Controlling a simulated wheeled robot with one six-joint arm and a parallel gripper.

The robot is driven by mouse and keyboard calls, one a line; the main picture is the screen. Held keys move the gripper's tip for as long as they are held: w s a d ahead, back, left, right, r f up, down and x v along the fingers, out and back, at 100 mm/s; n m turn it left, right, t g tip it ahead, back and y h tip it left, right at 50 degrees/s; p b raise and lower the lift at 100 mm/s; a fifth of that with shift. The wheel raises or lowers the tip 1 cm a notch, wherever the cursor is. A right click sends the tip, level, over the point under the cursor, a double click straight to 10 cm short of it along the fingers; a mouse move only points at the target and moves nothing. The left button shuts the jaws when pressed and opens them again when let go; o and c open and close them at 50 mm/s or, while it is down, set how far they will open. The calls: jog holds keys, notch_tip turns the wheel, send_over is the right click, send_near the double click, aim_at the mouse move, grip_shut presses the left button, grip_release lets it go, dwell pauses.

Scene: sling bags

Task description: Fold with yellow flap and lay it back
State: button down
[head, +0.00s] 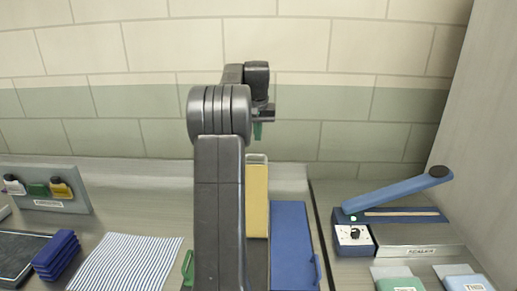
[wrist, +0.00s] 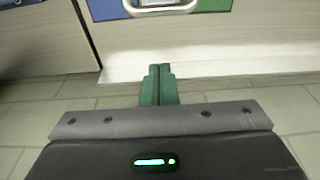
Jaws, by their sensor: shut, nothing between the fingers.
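The yellow flap (head: 257,200) is a narrow panel with a pale rounded top end, just right of my arm in the head view. Its top end reaches the line where counter meets wall; I cannot tell how far it is tilted up. A blue panel (head: 292,245) lies to its right. My arm hides what is left of the yellow flap. My gripper (head: 258,130) is above and beyond the flap, near the wall, apart from it. Its green fingers (wrist: 158,85) are shut and empty. The wrist view shows a blue panel (wrist: 103,9), a green panel (wrist: 214,5) and a pale curved end piece (wrist: 160,9) between them.
A sealer (head: 400,225) with a raised blue lever stands at the right. The tiled wall (head: 330,100) is close behind.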

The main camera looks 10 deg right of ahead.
jog(key=shift+s+a+f+p, duration=0.25)
jog(key=shift+s+f, duration=0.55)
jog(key=shift+f, duration=0.2)
jog(key=shift+s+a+f+p, duration=0.25)
jog(key=shift+s+f, duration=0.5)
jog(key=shift+f, duration=0.25)
